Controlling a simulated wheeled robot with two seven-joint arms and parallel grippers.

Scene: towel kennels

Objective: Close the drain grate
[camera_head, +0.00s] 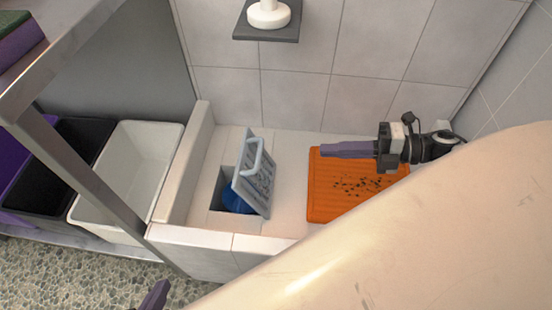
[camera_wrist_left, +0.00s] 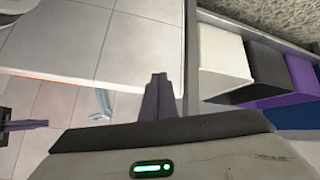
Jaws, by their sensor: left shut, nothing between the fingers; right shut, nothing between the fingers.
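The drain grate (camera_head: 254,183) is a grey slatted panel with a pale loop handle. It stands tilted up at the right side of a square drain opening (camera_head: 224,190) in the tiled basin floor. Something blue (camera_head: 236,201) shows inside the opening. A grey piece, probably the grate's edge, also shows in the left wrist view (camera_wrist_left: 104,103). My left gripper (camera_head: 155,294) is shut and empty at the bottom edge, outside the basin's front wall. It shows in the left wrist view (camera_wrist_left: 159,80). My right gripper (camera_head: 325,149) is shut and empty above the orange mat, right of the grate.
The orange mat (camera_head: 318,205) with dark specks lies right of the drain. A low tiled wall (camera_head: 190,247) edges the basin. White (camera_head: 150,140), black (camera_head: 87,132) and purple (camera_head: 12,160) bins stand left. A metal frame post (camera_head: 75,165) crosses the left side.

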